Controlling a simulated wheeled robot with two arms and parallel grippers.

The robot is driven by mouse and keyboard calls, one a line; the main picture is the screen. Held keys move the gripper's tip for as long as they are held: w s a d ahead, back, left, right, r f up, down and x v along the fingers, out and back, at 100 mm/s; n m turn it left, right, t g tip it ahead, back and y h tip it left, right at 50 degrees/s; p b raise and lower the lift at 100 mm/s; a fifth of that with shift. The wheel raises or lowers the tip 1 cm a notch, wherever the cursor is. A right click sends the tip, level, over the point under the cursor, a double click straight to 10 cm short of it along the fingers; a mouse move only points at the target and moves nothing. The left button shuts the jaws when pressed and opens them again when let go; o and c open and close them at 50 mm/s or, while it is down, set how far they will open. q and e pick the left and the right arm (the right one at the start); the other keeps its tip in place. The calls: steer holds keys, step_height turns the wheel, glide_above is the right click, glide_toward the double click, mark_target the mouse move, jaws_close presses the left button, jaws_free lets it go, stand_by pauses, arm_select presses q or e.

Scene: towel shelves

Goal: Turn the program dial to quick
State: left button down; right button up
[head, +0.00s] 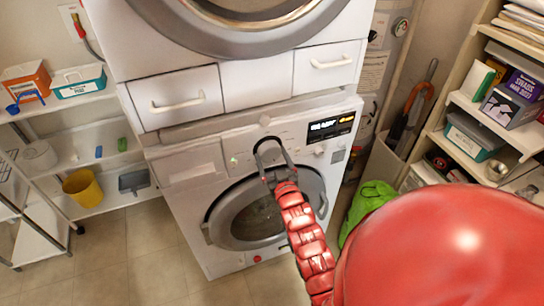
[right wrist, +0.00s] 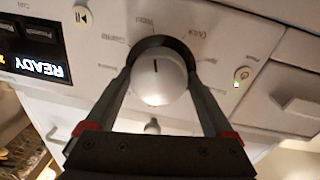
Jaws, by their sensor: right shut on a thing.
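The lower washing machine (head: 180,196) has a round program dial on its control panel. In the right wrist view the dial (right wrist: 158,80) is a pale knob with a short dark line, which points to the top of the picture. Small labels ring it, too blurred to read surely. My right gripper (head: 268,148) is at the panel, its two fingers (right wrist: 160,75) shut on the dial from both sides. The display (head: 331,127) is lit and reads READY in the wrist view. My left gripper is not in view.
A second machine (head: 210,45) with drawers (head: 177,97) beneath it stands above. Shelves with boxes (head: 78,80) and a yellow bucket (head: 83,187) are on the left. A shelf unit (head: 500,110) is on the right. A green bag (head: 370,203) lies beside the washer. A lit power button (right wrist: 243,73) is near the dial.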

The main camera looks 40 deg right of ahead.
steer(key=m, duration=0.3)
steer(key=shift+r, duration=0.1)
steer(key=shift+m+b, duration=0.75)
steer(key=shift+m, duration=1.45)
steer(key=o, duration=1.1)
